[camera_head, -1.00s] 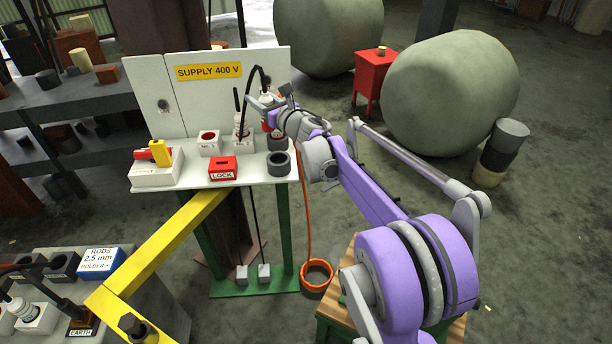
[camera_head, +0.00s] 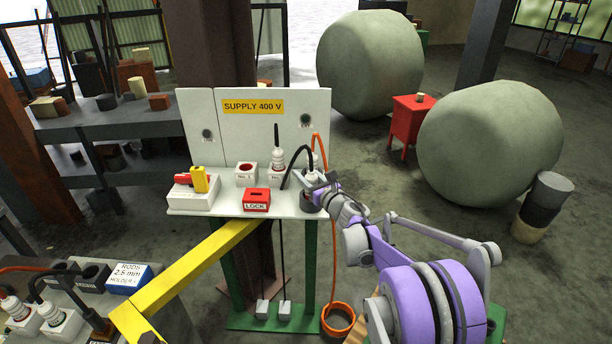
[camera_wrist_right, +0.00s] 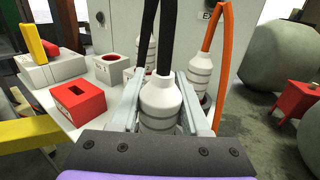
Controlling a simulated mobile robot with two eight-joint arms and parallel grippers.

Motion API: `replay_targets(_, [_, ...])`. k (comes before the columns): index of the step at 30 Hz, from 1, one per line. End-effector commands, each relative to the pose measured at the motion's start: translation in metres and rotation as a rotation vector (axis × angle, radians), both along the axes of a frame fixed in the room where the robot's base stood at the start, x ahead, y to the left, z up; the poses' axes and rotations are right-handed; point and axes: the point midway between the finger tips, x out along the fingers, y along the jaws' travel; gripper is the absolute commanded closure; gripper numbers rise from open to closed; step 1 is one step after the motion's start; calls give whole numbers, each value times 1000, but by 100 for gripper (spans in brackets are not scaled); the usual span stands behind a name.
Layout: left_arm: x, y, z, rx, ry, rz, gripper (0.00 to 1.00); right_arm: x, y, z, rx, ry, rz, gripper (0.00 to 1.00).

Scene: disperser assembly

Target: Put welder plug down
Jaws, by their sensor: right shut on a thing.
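My right gripper (camera_head: 318,186) is shut on a white ribbed welder plug (camera_wrist_right: 160,102) with a black cable. In the wrist view the plug is upright between the two fingers. In the head view the gripper and plug are at the right front corner of the white shelf (camera_head: 232,208), at the dark grey round holder (camera_head: 310,204). The gripper partly covers that holder, and I cannot tell how far the plug sits inside it. My left gripper is not in view.
Behind stand another white plug (camera_head: 277,160) and a plug with an orange cable (camera_wrist_right: 201,73). Left of the gripper are a red LOCK box (camera_head: 256,199), a white block with a red hole (camera_head: 246,174) and a yellow-red switch (camera_head: 199,180). A yellow beam (camera_head: 195,270) runs below.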

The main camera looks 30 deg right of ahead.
Motion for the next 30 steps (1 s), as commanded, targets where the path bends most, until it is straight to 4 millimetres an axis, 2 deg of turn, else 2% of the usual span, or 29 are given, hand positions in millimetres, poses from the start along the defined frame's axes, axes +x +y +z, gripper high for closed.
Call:
replay_targets(11, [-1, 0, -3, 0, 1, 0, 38, 0, 0, -5, 1, 0, 0, 100])
replay_targets(12, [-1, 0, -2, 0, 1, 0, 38, 0, 0, -5, 0, 0, 0, 47])
replay_targets(16, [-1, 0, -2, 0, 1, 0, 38, 0, 0, -4, 0, 0, 0, 24])
replay_targets(27, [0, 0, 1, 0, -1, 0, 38, -1, 0, 2, 0, -1, 0, 24])
replay_targets(30, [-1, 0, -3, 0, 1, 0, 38, -15, -2, -1, 0, 0, -1, 24])
